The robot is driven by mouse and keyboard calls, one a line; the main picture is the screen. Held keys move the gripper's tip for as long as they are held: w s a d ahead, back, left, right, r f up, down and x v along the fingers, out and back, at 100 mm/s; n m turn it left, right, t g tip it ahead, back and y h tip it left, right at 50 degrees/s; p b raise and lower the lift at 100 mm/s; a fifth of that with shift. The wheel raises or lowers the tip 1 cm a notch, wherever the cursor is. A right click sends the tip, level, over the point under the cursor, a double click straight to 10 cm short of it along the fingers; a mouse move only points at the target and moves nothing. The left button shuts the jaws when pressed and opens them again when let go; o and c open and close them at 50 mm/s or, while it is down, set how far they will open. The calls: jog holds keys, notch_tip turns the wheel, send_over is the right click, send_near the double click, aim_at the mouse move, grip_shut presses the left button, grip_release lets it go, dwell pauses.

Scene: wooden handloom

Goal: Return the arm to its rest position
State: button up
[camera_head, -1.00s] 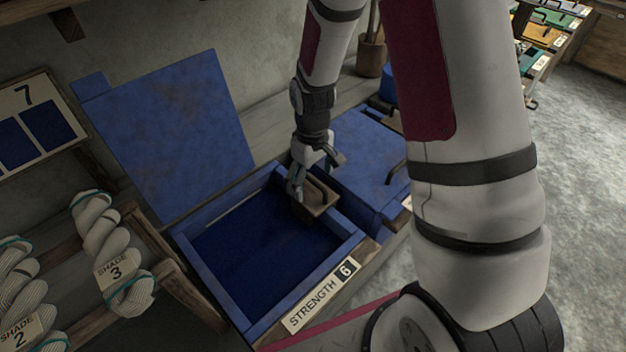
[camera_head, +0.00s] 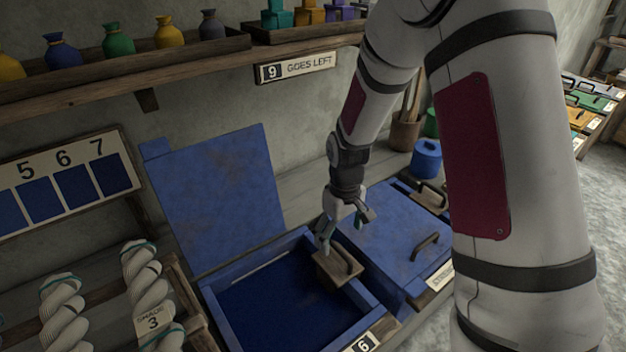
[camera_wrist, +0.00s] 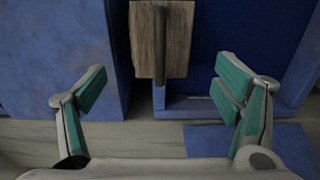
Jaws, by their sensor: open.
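My gripper (camera_head: 343,232) is open and empty, fingers pointing down, at the far right corner of the open blue vat (camera_head: 222,322). A wooden block with a handle (camera_head: 340,270) sits at the vat's right inner side, just below my gripper. In the wrist view my gripper (camera_wrist: 162,84) shows its two green-padded fingers spread wide. The wooden block (camera_wrist: 178,45) lies beyond and between them there, apart from both. My arm stretches down from the upper right in the head view.
The raised blue lid (camera_head: 215,195) stands left of my gripper. A closed blue vat (camera_head: 390,240) is on the right. A shelf (camera_head: 200,60) with several bottles runs above. White skeins (camera_head: 150,290) hang at the lower left. A blue pot (camera_head: 426,158) stands behind.

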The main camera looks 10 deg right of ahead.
jog(key=shift+r, duration=0.1)
jog(key=s+r+m+t, duration=0.1)
jog(key=s+r, duration=0.4)
jog(key=r, duration=0.5)
jog(key=s+r+m+t, duration=0.1)
jog(key=s+r, duration=0.4)
jog(key=r, duration=0.5)
jog(key=s+r+m+t, duration=0.1)
jog(key=s+r, duration=0.3)
jog(key=s, duration=0.3)
jog(key=s+r+m+t+p, duration=0.1)
jog(key=s+r, duration=0.3)
jog(key=s, duration=0.4)
jog(key=shift+d, duration=0.15)
